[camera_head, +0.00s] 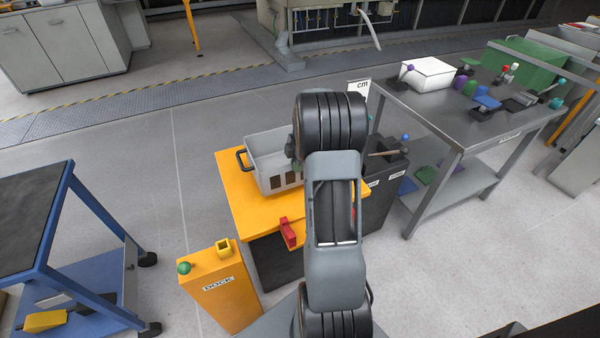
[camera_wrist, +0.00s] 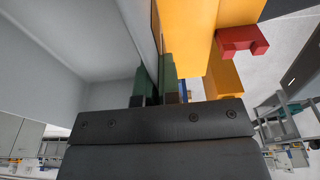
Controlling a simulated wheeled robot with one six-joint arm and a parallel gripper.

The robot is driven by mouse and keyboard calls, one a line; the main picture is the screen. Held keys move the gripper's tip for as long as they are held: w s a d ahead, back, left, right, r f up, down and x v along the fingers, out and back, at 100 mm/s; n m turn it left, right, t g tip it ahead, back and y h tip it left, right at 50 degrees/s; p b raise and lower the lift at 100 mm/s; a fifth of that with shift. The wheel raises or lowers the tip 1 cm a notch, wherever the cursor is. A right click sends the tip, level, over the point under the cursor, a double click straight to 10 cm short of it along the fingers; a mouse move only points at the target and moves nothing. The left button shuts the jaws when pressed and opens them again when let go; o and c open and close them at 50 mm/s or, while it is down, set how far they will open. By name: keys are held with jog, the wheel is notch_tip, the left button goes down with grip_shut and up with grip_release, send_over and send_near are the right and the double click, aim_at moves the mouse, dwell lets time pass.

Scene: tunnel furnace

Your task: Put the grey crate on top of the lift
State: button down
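The grey crate (camera_head: 282,166) stands on or just over the yellow top (camera_head: 240,203), which appears to be the lift. A black handle shows on its left end, and its right end is hidden behind my arm. In the wrist view the crate's wall (camera_wrist: 143,25) runs between the green-padded fingers of my gripper (camera_wrist: 158,88). The fingers look shut on this wall, one inside the crate and one outside. Whether the crate's base touches the yellow top (camera_wrist: 187,40) cannot be told. My gripper is hidden in the head view.
A red bracket (camera_head: 288,233) sits at the yellow top's front edge. A yellow DOCK post (camera_head: 222,290) stands in front. A dark bin (camera_head: 380,200) and a cluttered metal table (camera_head: 445,125) are at right. A blue cart (camera_head: 50,215) is at left, with clear floor between.

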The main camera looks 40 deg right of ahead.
aim_at(297, 184)
jog(key=shift+w+d+f, duration=0.1)
jog(key=shift+d+f, duration=0.25)
jog(key=shift+f, duration=0.75)
jog(key=shift+d+f, duration=0.1)
jog(key=shift+f, duration=0.8)
jog(key=shift+f+b, duration=0.1)
jog(key=shift+b, duration=0.25)
jog(key=c, duration=1.3)
grip_release()
